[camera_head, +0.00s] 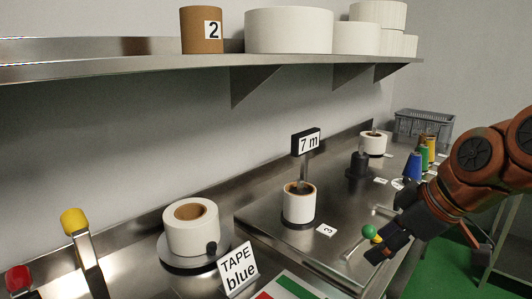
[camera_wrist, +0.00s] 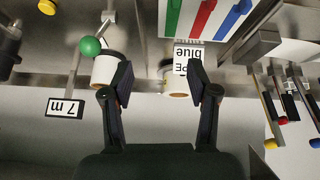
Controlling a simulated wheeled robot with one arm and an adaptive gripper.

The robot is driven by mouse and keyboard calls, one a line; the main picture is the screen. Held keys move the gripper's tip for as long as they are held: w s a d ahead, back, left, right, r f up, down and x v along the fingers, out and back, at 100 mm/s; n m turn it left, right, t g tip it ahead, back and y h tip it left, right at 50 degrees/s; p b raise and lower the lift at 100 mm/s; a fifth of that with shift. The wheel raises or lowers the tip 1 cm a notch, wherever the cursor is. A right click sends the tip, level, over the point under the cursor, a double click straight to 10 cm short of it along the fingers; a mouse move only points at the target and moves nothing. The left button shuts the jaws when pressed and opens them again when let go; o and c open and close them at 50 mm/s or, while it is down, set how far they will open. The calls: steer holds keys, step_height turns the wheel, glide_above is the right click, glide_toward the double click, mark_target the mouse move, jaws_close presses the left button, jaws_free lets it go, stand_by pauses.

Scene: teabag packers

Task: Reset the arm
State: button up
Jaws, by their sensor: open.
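My gripper (camera_head: 384,243) is at the right in the head view, at the end of my orange-brown arm, above the steel bench (camera_head: 255,207). In the wrist view my gripper (camera_wrist: 161,88) shows two dark fingers spread wide with nothing held between them. Past the fingers, the wrist view shows a white roll by the "7 m" sign (camera_wrist: 66,107) and a tape roll by the "TAPE blue" card (camera_wrist: 188,57).
A white roll (camera_head: 299,206) stands below the "7 m" sign (camera_head: 307,142). A tape roll (camera_head: 190,236) sits at front left. A green-knobbed lever (camera_head: 369,231) is beside my gripper. A shelf (camera_head: 130,67) with rolls runs above. Coloured cones (camera_head: 413,165) and a grey crate (camera_head: 422,126) stand at back right.

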steer(key=s+a+f+m+g+h+p, duration=0.1)
steer(key=s+f+m, duration=0.4)
steer(key=s, duration=0.5)
steer(key=s+a+f+m+g+h+p, duration=0.1)
steer(key=s+f+m+g+h+p, duration=0.2)
steer(key=s, duration=0.7)
step_height(320, 180, down, 5)
steer(key=m+g+p, duration=0.2)
steer(key=shift+p, duration=0.4)
